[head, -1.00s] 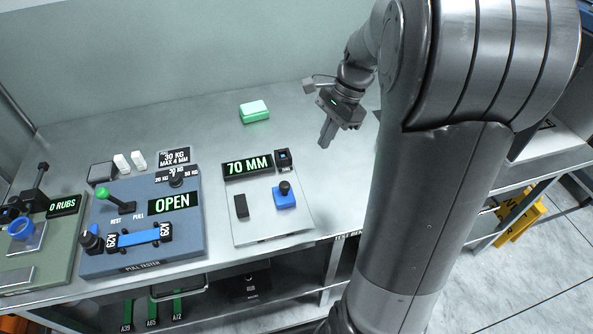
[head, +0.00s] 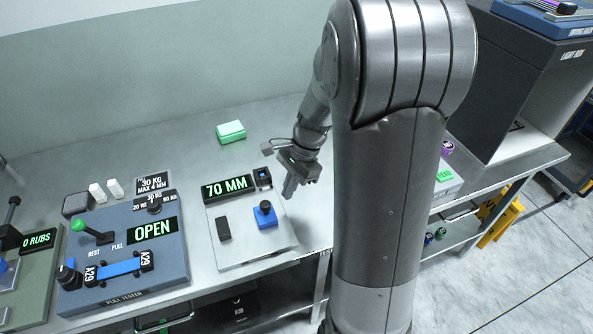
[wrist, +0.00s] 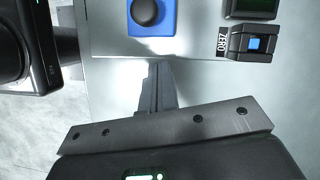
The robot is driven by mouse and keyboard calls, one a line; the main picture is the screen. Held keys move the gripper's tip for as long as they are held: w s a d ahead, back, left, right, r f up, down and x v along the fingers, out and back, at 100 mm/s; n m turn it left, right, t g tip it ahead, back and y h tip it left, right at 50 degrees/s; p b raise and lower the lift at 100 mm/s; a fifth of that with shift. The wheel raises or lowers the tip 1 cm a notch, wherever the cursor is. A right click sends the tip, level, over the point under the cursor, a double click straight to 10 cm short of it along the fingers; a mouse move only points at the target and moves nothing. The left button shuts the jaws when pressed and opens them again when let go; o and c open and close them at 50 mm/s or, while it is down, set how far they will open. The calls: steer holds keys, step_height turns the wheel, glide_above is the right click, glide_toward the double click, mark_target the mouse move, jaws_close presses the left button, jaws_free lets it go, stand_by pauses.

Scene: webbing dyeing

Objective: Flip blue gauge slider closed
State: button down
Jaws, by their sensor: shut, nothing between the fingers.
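The gauge is a pale plate (head: 245,250) on the bench with a display (head: 228,188) reading 70 MM. Its blue slider (head: 266,219) carries a black knob (head: 265,207) and sits on the plate's right part, apart from a black block (head: 223,228) at left. My gripper (head: 289,194) is shut and empty, just right of the slider near the plate's right edge. In the wrist view, the shut fingers (wrist: 158,85) point toward the plate edge, below the blue slider (wrist: 165,20), with a gap between them.
A small blue-topped ZERO button (head: 263,178) stands behind the slider, close to my gripper. Left is the pull tester (head: 175,270), its display reading OPEN. A green-topped block (head: 231,132) lies farther back.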

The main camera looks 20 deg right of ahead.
mark_target(258, 210)
steer(key=shift+s+a+r, duration=0.1)
steer(key=shift+s+a, duration=0.15)
steer(key=shift+a, duration=0.55)
steer(key=shift+s+a+r, duration=0.1)
steer(key=shift+s+a, duration=0.1)
steer(key=shift+a, duration=0.6)
steer(key=a, duration=0.7)
steer(key=shift+a, duration=0.35)
steer(key=shift+w+d, duration=0.15)
steer(key=shift+d, duration=0.3)
steer(key=d, duration=0.1)
steer(key=w+d, duration=0.1)
steer(key=d, duration=0.1)
steer(key=shift+d, duration=0.2)
steer(key=s+v, duration=0.1)
steer(key=v, duration=0.9)
steer(key=shift+w, duration=0.4)
steer(key=shift+s, duration=0.1)
